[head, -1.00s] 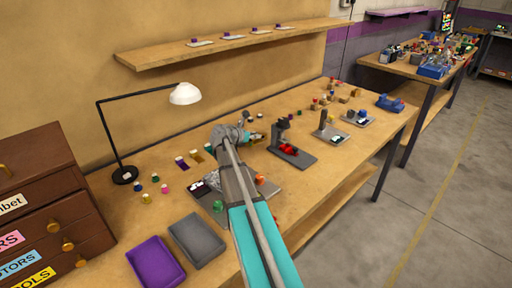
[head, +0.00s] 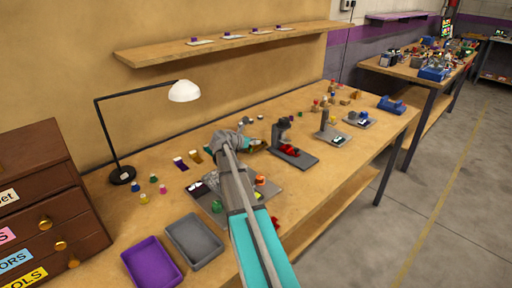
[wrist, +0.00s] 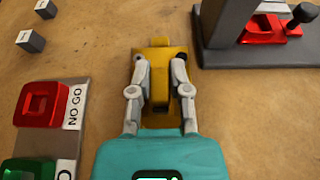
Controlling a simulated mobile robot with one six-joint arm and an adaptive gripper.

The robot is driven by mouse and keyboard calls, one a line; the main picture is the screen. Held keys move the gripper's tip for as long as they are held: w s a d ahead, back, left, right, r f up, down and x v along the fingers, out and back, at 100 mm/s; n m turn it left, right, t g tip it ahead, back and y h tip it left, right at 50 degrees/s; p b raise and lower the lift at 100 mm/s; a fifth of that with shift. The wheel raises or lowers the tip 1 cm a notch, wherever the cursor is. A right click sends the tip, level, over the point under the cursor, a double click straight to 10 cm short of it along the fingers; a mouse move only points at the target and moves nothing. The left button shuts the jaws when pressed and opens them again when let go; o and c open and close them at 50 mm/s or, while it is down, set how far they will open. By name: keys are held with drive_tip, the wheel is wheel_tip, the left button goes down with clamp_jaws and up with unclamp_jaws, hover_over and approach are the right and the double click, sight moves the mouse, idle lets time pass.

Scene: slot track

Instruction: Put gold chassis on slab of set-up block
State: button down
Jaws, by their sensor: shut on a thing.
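In the wrist view the gold chassis (wrist: 160,72) lies between the two fingers of my gripper (wrist: 158,100), which are shut on it. Its far end sticks out past the fingertips. In the head view my gripper (head: 246,143) is over the bench, left of a dark grey stand (head: 293,154) with a red part on its base. The arm hides much of the gripper in that view. Farther right stand two more grey fixtures, one with an upright post (head: 327,121). I cannot tell for sure which one is the set-up block.
In the wrist view the stand's grey base (wrist: 260,55) with a red part and black knob is at upper right. A NO GO plate (wrist: 72,112) with a red block is at left. A purple tray (head: 152,262), grey tray (head: 194,240) and lamp (head: 185,92) are left of my arm.

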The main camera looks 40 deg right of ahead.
drive_tip(key=shift+f+b, duration=0.3)
drive_tip(key=shift+f, duration=0.25)
drive_tip(key=shift+f, duration=0.15)
drive_tip(key=c, duration=0.6)
unclamp_jaws()
drive_tip(key=shift+r, duration=0.2)
drive_tip(key=shift+a+r, duration=0.15)
drive_tip(key=shift+a, duration=0.05)
drive_tip(key=p+v, duration=0.4)
drive_tip(key=v, duration=0.6)
drive_tip(key=shift+a+r, duration=0.15)
drive_tip(key=shift+r, duration=0.05)
drive_tip(key=shift+a+r+p, duration=0.1)
drive_tip(key=shift+a+p, duration=0.25)
drive_tip(key=shift+a, duration=0.15)
